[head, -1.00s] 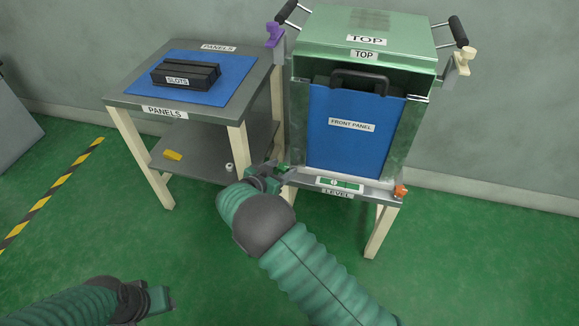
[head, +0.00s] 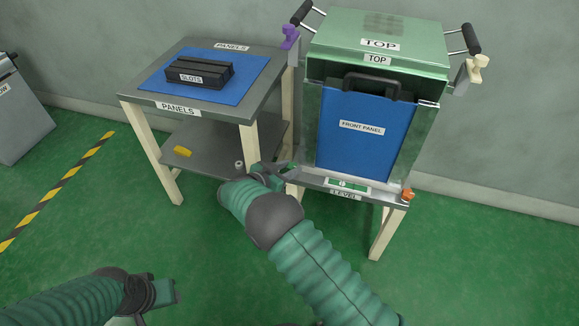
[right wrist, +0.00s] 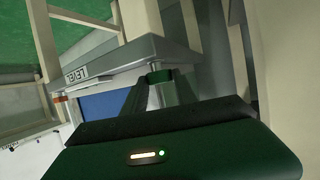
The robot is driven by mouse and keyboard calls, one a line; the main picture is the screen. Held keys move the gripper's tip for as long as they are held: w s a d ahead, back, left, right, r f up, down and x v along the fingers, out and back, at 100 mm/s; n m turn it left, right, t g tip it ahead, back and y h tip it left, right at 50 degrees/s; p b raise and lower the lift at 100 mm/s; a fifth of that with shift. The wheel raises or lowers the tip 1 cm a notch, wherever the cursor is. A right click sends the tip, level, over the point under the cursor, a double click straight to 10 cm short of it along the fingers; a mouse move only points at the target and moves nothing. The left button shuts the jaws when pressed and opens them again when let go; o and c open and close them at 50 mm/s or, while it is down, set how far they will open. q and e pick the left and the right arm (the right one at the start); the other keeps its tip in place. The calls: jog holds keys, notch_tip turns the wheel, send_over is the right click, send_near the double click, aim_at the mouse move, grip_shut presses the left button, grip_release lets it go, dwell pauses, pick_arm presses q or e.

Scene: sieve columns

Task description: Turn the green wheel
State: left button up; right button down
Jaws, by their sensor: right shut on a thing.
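The green wheel (right wrist: 161,77) is at the left front corner of the stand under the blue-fronted box. It shows partly in the right wrist view, between my fingers. In the head view my right gripper (head: 280,170) covers it at that corner. My right gripper (right wrist: 158,92) is shut on the green wheel. My left gripper (head: 170,291) hangs low at the lower left, over the floor and away from everything; its finger gap is too small to make out.
The box has a blue front panel (head: 363,130) and a green top (head: 375,40). A level (head: 348,185) and an orange knob (head: 408,194) sit on the stand's front edge. A table (head: 200,105) with black slots (head: 198,73) stands to the left. The floor in front is clear.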

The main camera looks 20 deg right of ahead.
jog(key=shift+w+a+f+m+g, duration=0.1)
jog(key=shift+w+m+g, duration=0.15)
jog(key=shift+m+g, duration=0.2)
jog(key=m+g+b, duration=0.1)
jog(key=m+g+h+b, duration=0.1)
jog(key=b, duration=0.1)
jog(key=shift+w+a+f, duration=0.15)
jog(key=shift+f, duration=0.05)
jog(key=shift+r+m+g+b, duration=0.2)
jog(key=shift+m+g+b, duration=0.05)
jog(key=shift+g+b, duration=0.25)
jog(key=shift+r, duration=0.15)
jog(key=c, duration=1)
grip_release()
jog(key=shift+o, duration=0.2)
